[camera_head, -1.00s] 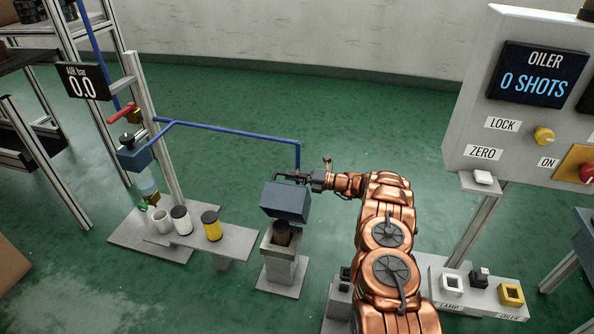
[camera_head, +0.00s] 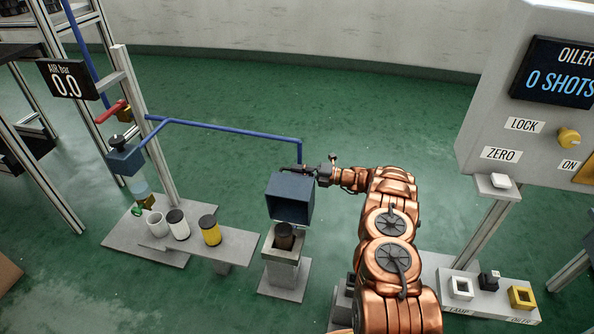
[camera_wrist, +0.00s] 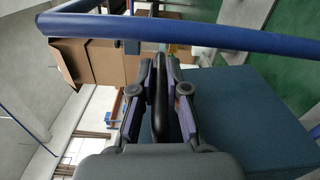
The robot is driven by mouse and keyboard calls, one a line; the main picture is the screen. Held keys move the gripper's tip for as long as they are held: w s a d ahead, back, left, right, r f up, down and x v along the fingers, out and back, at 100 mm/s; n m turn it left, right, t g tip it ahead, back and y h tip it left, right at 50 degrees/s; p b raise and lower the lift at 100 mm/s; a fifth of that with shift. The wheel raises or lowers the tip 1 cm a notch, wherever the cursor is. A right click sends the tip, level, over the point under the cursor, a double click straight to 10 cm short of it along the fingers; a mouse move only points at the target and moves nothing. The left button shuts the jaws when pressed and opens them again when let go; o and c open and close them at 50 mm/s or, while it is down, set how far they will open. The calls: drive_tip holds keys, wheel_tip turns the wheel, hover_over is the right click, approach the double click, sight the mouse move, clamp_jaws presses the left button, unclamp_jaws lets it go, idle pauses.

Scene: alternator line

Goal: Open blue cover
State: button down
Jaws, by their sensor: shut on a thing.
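The blue cover (camera_head: 290,198) is a dark blue box, tilted up with its hollow underside turned toward the head camera. It is clear of the grey pedestal (camera_head: 281,272) below it. A dark brown cylindrical part (camera_head: 285,236) shows in the pedestal's top. My gripper (camera_head: 300,170) is at the cover's top edge, coming from the right. In the wrist view my gripper (camera_wrist: 160,75) is shut on a dark bar, the cover's handle (camera_wrist: 158,110). The cover's blue face (camera_wrist: 255,120) fills the right of that view.
A blue air pipe (camera_head: 225,130) runs just behind my gripper and drops down by the cover; it crosses the wrist view's top. White, black-topped and yellow cups (camera_head: 210,232) stand on a grey shelf at left. The control panel (camera_head: 530,110) stands at right.

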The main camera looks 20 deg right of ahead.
drive_tip(key=shift+a+f, duration=0.1)
drive_tip(key=shift+a, duration=0.05)
drive_tip(key=c, duration=1.2)
unclamp_jaws()
drive_tip(key=v, duration=1.2)
